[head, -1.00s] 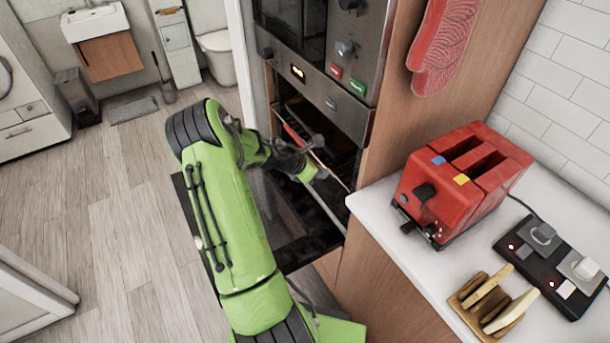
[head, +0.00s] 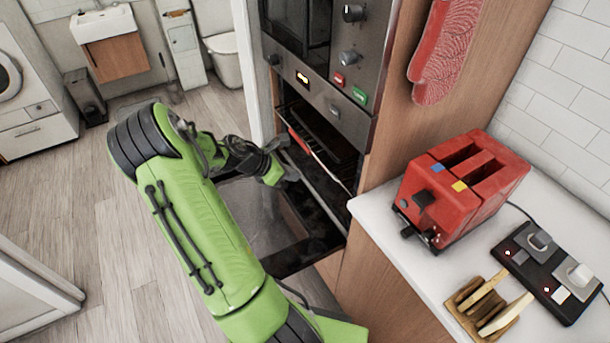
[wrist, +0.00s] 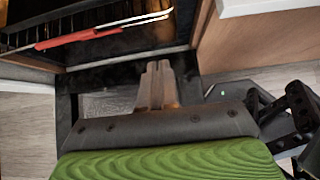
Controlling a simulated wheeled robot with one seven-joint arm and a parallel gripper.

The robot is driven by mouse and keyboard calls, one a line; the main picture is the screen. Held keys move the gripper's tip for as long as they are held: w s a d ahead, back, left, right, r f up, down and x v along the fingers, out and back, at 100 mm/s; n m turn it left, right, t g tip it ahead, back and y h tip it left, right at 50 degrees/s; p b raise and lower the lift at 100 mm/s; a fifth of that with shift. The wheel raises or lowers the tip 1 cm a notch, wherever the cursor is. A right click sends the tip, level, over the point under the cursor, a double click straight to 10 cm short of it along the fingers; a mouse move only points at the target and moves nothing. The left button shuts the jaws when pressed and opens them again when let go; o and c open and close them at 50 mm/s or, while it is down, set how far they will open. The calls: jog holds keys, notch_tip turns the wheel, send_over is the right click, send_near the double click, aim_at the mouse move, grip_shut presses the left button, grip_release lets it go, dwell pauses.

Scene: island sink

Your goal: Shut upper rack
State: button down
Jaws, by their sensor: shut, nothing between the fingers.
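The oven (head: 320,130) stands open, its door (head: 270,215) folded down flat with a glass inner pane. The upper rack (head: 318,150) is inside the oven cavity, with a red strip along its front edge. In the wrist view the rack (wrist: 120,18) and its red strip (wrist: 78,39) lie at the upper left, inside the cavity. My gripper (wrist: 157,68) is shut and empty, above the open door and in front of the cavity, apart from the rack. In the head view my gripper (head: 292,174) is small and partly blends with the dark oven.
A counter (head: 385,225) at the right holds a red toaster (head: 460,185), bread slices in a wooden holder (head: 488,303) and a black switch panel (head: 550,270). Red mitts (head: 445,50) hang on the wood panel. The floor (head: 80,210) at the left is clear.

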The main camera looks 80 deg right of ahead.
notch_tip(320, 180, down, 8)
jog(key=w+d+r+g+h+b, duration=0.1)
jog(key=d+g+h+b, duration=0.2)
jog(key=b, duration=0.6)
jog(key=w+f+g+h+b, duration=0.2)
jog(key=w+g+h+b, duration=0.1)
jog(key=w+b, duration=0.35)
jog(key=b+x, duration=0.3)
jog(key=x, duration=1)
jog(key=shift+s+d+r, duration=0.15)
jog(key=shift+d+r, duration=0.1)
jog(key=shift+r, duration=0.35)
